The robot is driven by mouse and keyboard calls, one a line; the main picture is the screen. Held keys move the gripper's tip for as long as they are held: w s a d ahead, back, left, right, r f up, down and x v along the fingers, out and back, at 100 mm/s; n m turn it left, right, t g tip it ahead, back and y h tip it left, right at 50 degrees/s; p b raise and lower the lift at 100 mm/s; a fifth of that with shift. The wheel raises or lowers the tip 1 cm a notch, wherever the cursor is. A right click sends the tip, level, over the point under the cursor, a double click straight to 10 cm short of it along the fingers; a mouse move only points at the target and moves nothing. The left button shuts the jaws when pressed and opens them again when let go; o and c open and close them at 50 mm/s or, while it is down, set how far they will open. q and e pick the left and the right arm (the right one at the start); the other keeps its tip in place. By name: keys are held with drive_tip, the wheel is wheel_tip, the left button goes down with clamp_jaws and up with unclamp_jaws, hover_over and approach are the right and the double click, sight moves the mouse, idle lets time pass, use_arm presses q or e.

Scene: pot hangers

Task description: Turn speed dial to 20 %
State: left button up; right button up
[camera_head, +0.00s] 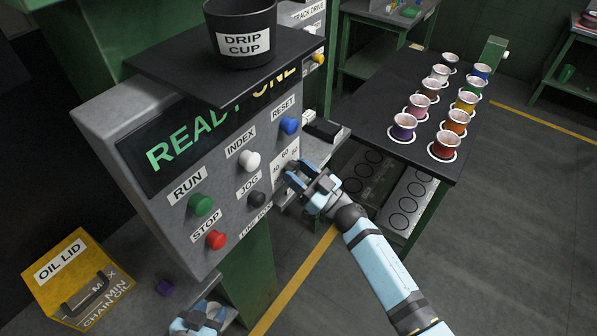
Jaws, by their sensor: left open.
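The grey control panel (228,213) stands at the left, with its face turned to the right. Printed scale numbers (284,156), including 40 and 60, show at its right edge beside my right gripper. The speed dial itself is hidden behind that gripper. My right gripper (304,180) is at the panel's right edge, below the blue reset button. Its fingers reach toward the panel, and I cannot tell whether they touch or grip the dial. My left gripper (203,317) is open, low at the bottom edge, below the panel and apart from it.
The panel carries green run (201,205), red stop (215,240), white index (250,161), black jog (257,199) and blue reset (289,125) buttons. A black drip cup (240,22) sits above. A yellow oil lid box (76,284) is lower left. Several spools stand on a dark table (376,101).

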drive_tip(key=shift+f+n, duration=0.1)
drive_tip(key=shift+n, duration=0.3)
drive_tip(key=n+g+y+b, duration=0.1)
drive_tip(key=n, duration=0.1)
drive_tip(key=shift+d+n+g, duration=0.1)
drive_tip(key=shift+n+g, duration=0.2)
drive_tip(key=shift+n, duration=0.1)
drive_tip(key=n+g+b, duration=0.1)
drive_tip(key=n+g, duration=0.1)
drive_tip(key=n, duration=0.1)
drive_tip(key=shift+w+n+y, duration=0.1)
drive_tip(key=shift+n+y, duration=0.2)
drive_tip(key=shift+n, duration=0.1)
drive_tip(key=n+g+b, duration=0.1)
drive_tip(key=n+g, duration=0.1)
drive_tip(key=n, duration=0.2)
drive_tip(key=shift+n, duration=0.4)
drive_tip(key=shift+n+g, duration=0.8)
drive_tip(key=shift+n, duration=1.4)
drive_tip(key=o, duration=0.9)
